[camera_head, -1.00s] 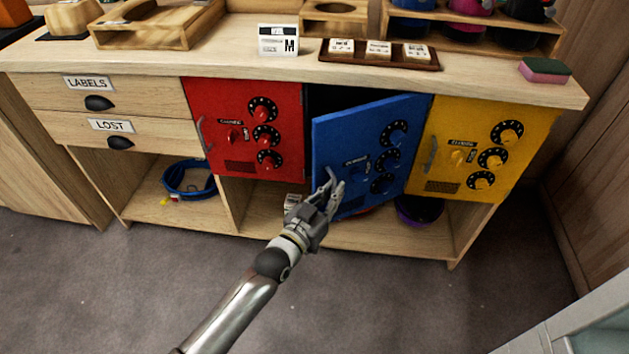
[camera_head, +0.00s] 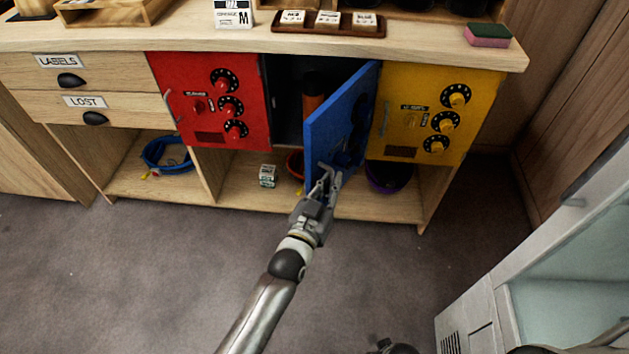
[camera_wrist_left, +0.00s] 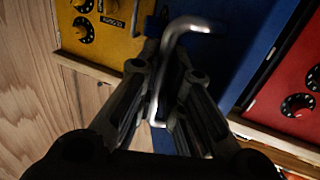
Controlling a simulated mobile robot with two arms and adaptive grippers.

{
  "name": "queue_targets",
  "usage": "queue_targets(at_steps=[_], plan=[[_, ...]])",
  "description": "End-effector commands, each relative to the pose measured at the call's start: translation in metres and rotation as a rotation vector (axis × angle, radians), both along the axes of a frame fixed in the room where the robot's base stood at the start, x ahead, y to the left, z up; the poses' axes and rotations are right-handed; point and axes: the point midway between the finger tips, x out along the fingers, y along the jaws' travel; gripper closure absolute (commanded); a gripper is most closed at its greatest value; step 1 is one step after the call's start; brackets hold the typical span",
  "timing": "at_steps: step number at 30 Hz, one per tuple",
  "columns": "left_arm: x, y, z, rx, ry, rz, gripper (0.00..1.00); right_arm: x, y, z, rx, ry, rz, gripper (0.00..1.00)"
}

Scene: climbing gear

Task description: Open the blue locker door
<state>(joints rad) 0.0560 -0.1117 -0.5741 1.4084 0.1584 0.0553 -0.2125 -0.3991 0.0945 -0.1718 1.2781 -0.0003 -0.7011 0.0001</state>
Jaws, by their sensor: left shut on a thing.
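The blue locker door (camera_head: 330,125) stands well ajar in the head view, swung out toward me, hinged on its right side beside the yellow locker. The dark inside of the locker (camera_head: 284,85) shows, with an orange and black cylinder (camera_head: 313,97) in it. My left gripper (camera_head: 328,176) is at the lower free edge of the door. In the left wrist view the left gripper (camera_wrist_left: 168,85) is shut on the metal door handle (camera_wrist_left: 176,50), whose bent bar lies between the fingers.
The red locker (camera_head: 212,100) and yellow locker (camera_head: 436,112) flank the blue one, both shut. A pale cabinet (camera_head: 545,270) stands at right. The floor in front is clear.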

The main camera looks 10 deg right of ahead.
Motion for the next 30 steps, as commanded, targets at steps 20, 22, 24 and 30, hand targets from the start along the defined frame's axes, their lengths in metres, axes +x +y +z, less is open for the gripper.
queue_targets(at_steps=[20, 22, 24, 30], plan=[[-0.0020, -0.0070, 0.0005, 0.004, -0.004, -0.010, 0.81, -0.0002, 0.0000, -0.0002, 0.000, 0.000, 0.001, 0.71], [-0.0020, -0.0069, 0.0004, 0.003, -0.003, -0.010, 0.81, -0.0003, -0.0001, -0.0004, 0.000, 0.000, 0.000, 0.71], [-0.0020, -0.0069, 0.0004, 0.002, -0.003, -0.010, 0.81, -0.0004, -0.0001, -0.0005, 0.000, 0.000, 0.000, 0.71], [-0.0074, -0.0031, -0.0005, 0.002, -0.001, -0.009, 0.81, -0.0009, 0.0006, -0.0010, 0.001, 0.001, -0.002, 0.71]])
